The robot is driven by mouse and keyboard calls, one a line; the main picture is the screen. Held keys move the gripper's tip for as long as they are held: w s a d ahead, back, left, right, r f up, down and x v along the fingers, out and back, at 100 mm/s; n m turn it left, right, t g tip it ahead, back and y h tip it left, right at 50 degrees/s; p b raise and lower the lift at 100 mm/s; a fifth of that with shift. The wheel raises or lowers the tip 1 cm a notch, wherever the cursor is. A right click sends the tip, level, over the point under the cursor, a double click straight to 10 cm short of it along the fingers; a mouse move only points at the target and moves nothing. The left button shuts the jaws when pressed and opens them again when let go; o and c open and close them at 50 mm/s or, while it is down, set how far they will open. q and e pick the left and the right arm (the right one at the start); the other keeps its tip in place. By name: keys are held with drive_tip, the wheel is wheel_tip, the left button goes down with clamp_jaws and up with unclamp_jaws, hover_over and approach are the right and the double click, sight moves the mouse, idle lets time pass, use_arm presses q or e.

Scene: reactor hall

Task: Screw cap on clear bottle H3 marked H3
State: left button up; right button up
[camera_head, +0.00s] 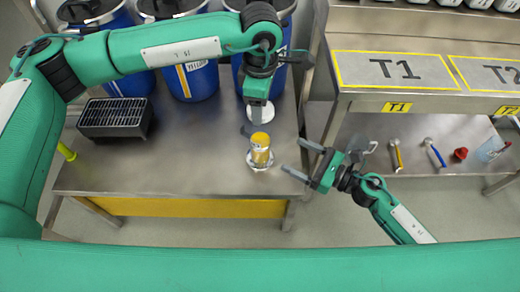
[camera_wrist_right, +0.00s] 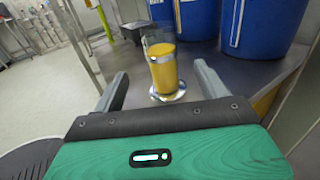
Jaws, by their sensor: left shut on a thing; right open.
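A clear bottle with yellow contents (camera_head: 261,151) stands upright on a round shiny base (camera_head: 256,166) near the front right of the steel table. It also shows in the right wrist view (camera_wrist_right: 164,70), with a clear upper part; no H3 mark is readable. My left gripper (camera_head: 258,103) is above and behind the bottle, shut on a round white thing (camera_head: 261,114), seemingly the cap, apart from the bottle. My right gripper (camera_head: 303,160) is open and empty to the right of the bottle, its fingers pointing at it. In the right wrist view the bottle appears between and beyond the fingertips.
Blue drums (camera_head: 193,77) stand along the back of the steel table (camera_head: 180,165). A black slotted box (camera_head: 115,118) is at its left. A bench marked T1 (camera_head: 396,70) is at the right, with tools and a red item (camera_head: 460,154) on its lower shelf.

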sight(258, 145)
drive_tip(key=x, duration=1.2)
drive_tip(key=shift+c, duration=0.3)
drive_tip(key=c, duration=1.4)
use_arm(q)
drive_tip(key=shift+f, duration=2.5)
